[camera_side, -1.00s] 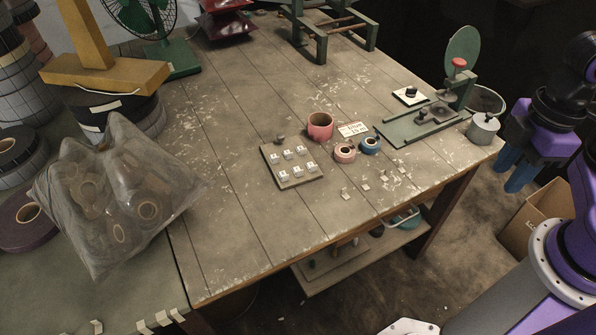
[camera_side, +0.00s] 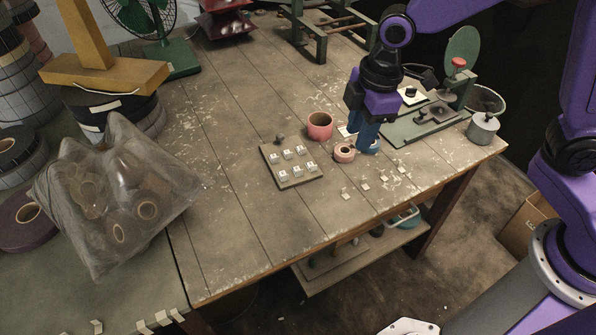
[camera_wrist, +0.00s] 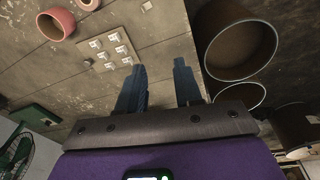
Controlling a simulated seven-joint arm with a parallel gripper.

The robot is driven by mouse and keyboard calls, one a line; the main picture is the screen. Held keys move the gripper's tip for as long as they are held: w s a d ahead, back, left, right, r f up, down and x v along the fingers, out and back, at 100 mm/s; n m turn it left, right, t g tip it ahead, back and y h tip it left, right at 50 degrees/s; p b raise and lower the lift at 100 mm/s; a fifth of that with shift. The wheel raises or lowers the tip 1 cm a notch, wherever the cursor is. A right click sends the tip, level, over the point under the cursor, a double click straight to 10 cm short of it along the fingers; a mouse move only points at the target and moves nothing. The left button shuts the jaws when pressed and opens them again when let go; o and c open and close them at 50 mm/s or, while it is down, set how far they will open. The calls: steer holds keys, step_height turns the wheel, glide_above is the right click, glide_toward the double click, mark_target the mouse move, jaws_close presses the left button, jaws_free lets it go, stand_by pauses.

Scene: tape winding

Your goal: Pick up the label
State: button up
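A small white printed card (camera_side: 346,131) lies on the table behind the tape rolls, mostly hidden behind my gripper. Several small blank white pieces (camera_side: 365,187) lie loose near the front edge. I cannot tell which is the label. My gripper (camera_side: 362,149) has blue fingers pointing down, over or beside the blue tape roll (camera_side: 375,148), which they largely cover. The small pink roll (camera_side: 344,153) is just left of the fingers. In the wrist view my gripper (camera_wrist: 158,65) is open, with nothing between the fingers.
A larger pink roll (camera_side: 320,126) and a board (camera_side: 305,179) with several white blocks stand to the left. A green fixture (camera_side: 405,130) and a metal pot (camera_side: 482,128) are to the right. The table's front-left area is clear.

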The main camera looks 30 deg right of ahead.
steer(key=w+a+f+n, duration=0.1)
steer(key=w+a+f, duration=0.1)
steer(key=w, duration=0.3)
steer(key=w+a+f+n, duration=0.1)
steer(key=w+a+f, duration=0.15)
steer(key=w, duration=0.35)
glide_above(300, 171)
steer(key=s, duration=0.1)
steer(key=shift+t, duration=0.4)
step_height(300, 171, down, 12)
steer(key=shift+s+d+f, duration=0.1)
steer(key=shift+w+f, duration=0.2)
steer(key=shift+f, duration=0.65)
steer(key=shift+w+f, duration=0.15)
steer(key=shift+f, duration=0.75)
steer(key=shift+w+f, duration=0.2)
steer(key=shift+f, duration=0.65)
steer(key=shift+c, duration=0.3)
jaws_close()
